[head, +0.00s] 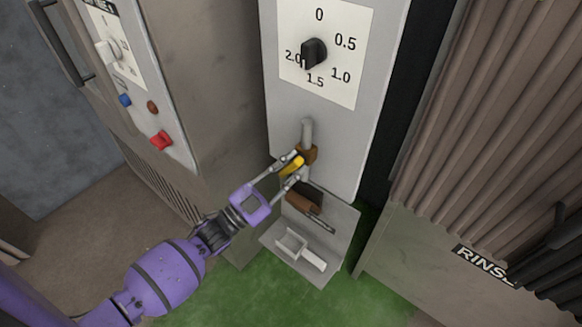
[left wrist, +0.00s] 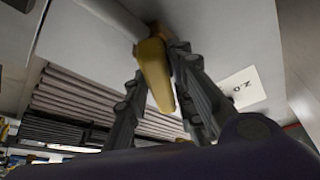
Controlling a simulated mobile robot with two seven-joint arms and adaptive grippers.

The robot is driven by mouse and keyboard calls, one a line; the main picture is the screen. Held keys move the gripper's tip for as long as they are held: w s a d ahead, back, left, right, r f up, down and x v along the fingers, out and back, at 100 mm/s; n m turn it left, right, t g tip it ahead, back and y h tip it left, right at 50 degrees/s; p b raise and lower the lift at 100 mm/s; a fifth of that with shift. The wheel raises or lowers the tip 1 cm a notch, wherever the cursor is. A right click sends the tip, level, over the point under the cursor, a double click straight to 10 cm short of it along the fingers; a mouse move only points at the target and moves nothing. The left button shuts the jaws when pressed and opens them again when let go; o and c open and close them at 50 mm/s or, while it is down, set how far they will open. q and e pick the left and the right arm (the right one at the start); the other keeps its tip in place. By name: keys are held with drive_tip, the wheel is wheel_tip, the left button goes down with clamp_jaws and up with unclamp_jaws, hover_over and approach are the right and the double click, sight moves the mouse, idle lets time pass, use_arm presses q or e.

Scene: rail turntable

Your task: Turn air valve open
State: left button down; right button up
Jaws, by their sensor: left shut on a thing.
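The air valve has a yellow lever (head: 292,165) on a brass-brown body (head: 308,154), below a short grey pipe (head: 307,131) on the pale panel. My left gripper (head: 291,167) is shut on the yellow lever, with a finger on either side of it. In the left wrist view the yellow lever (left wrist: 155,75) shows between the two dark fingers. In the head view the lever slants down and left from the body, and the fingers cover part of it. My right gripper is not in view.
Above the valve is a dial with a black knob (head: 314,53). Below it, a grey shelf (head: 335,222) holds a brown-handled tool (head: 304,203) and a pale scoop-like item (head: 299,248). A cabinet with buttons stands left; a ribbed brown curtain (head: 480,130) hangs right.

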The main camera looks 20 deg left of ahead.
use_arm(q)
drive_tip(key=n+t+y, duration=0.1)
drive_tip(key=n, duration=0.2)
drive_tip(key=n+t+y, duration=0.1)
drive_tip(key=n, duration=0.2)
drive_tip(key=shift+a+r, duration=0.1)
drive_tip(key=shift+r, duration=0.05)
drive_tip(key=shift+n+t+y+p, duration=0.35)
drive_tip(key=shift+n+y, duration=0.55)
drive_tip(key=shift+n, duration=0.7)
drive_tip(key=c, duration=1.6)
unclamp_jaws()
drive_tip(key=shift+c, duration=0.2)
